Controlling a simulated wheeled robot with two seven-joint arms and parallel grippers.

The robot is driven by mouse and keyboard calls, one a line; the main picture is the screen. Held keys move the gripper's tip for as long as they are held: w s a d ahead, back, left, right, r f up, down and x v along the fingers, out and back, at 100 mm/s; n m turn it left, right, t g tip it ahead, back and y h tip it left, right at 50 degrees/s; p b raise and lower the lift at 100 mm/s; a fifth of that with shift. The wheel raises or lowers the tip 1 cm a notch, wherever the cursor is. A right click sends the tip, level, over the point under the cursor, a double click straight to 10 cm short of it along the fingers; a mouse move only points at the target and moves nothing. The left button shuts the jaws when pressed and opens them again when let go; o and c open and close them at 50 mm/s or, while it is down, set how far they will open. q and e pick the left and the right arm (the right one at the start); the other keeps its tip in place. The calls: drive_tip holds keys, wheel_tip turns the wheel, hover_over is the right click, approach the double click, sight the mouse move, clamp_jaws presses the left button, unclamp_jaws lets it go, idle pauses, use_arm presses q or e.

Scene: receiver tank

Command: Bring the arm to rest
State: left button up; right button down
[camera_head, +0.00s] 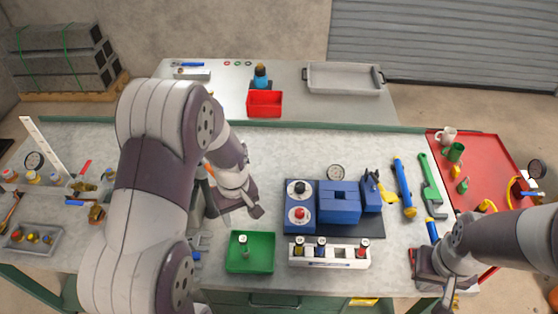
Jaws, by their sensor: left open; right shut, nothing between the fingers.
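My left arm covers much of the left side of the view. Its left gripper (235,209) is open and points down over the grey workbench (275,155), left of the blue block assembly and behind the green tray. Nothing shows between its fingers. My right arm comes in from the right edge. Its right gripper (447,290) is shut and empty near the bench's front right, by the red mat (480,160). Its fingertips are small and partly hidden.
A green tray (262,264), a white rack (345,264) with several valves and a blue block assembly (338,205) stand mid-bench. Blue and green tools (432,190) lie right of them. A red bin (264,105) stands at the back.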

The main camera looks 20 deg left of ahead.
use_arm(q)
drive_tip(key=s+d+r+m+t+b, duration=0.1)
drive_tip(key=s+d+r+m+b, duration=0.1)
drive_tip(key=s+d+m+b, duration=0.3)
drive_tip(key=s+m+b, duration=0.1)
drive_tip(key=s+m, duration=0.2)
drive_tip(key=m, duration=0.1)
drive_tip(key=shift+s, duration=0.35)
drive_tip(key=shift+s+d, duration=0.2)
drive_tip(key=shift+w, duration=0.1)
idle(1.0)
